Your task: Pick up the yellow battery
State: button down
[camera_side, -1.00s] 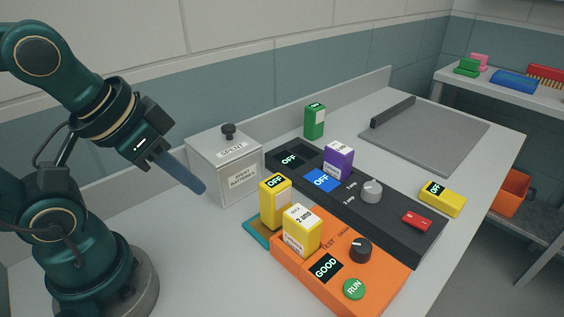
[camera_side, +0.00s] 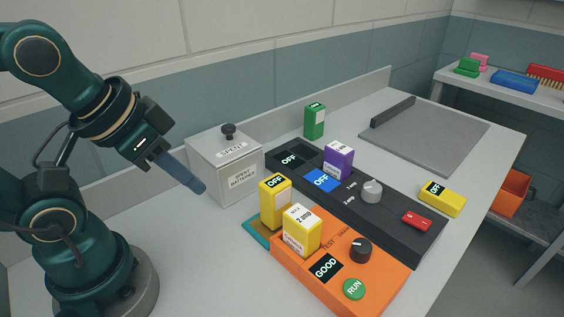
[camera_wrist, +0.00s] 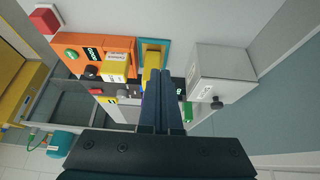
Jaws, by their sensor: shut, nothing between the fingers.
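Three yellow batteries show in the side view. One yellow battery (camera_side: 275,203) with an OFF display stands upright on the teal pad (camera_side: 255,232) beside the orange tester. A second yellow battery (camera_side: 302,234), with a white "2 amp" label, stands in the orange tester (camera_side: 384,277), whose screen reads GOOD. A third yellow battery (camera_side: 442,200) with an OFF display lies on its side at the table's right. My gripper (camera_side: 198,187) is shut and empty, left of the batteries near the spent-batteries box. In the wrist view the fingers (camera_wrist: 162,78) partly cover a yellow battery.
The grey spent-batteries box (camera_side: 225,165) with a knobbed lid stands close to my gripper. A black charger (camera_side: 405,210) holds a purple battery (camera_side: 338,158). A green battery (camera_side: 314,122) stands behind it.

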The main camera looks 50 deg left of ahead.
grip_release()
dwell(0.3)
jog(key=shift+s, duration=0.1)
jog(key=w+d+r+n, duration=0.1)
jog(key=w+r, duration=0.3)
jog(key=g, duration=0.4)
send_near(303, 216)
jog(key=a, duration=0.3)
jog(key=shift+m+g, duration=0.4)
jog(key=shift+g, duration=0.4)
jog(key=d+f, duration=0.1)
jog(key=f, duration=0.1)
jog(key=w+d+f, duration=0.1)
jog(key=f, duration=0.2)
jog(key=shift+w+d+f, duration=0.25)
jog(key=shift+d+f, duration=0.15)
jog(key=shift+f, duration=2.6)
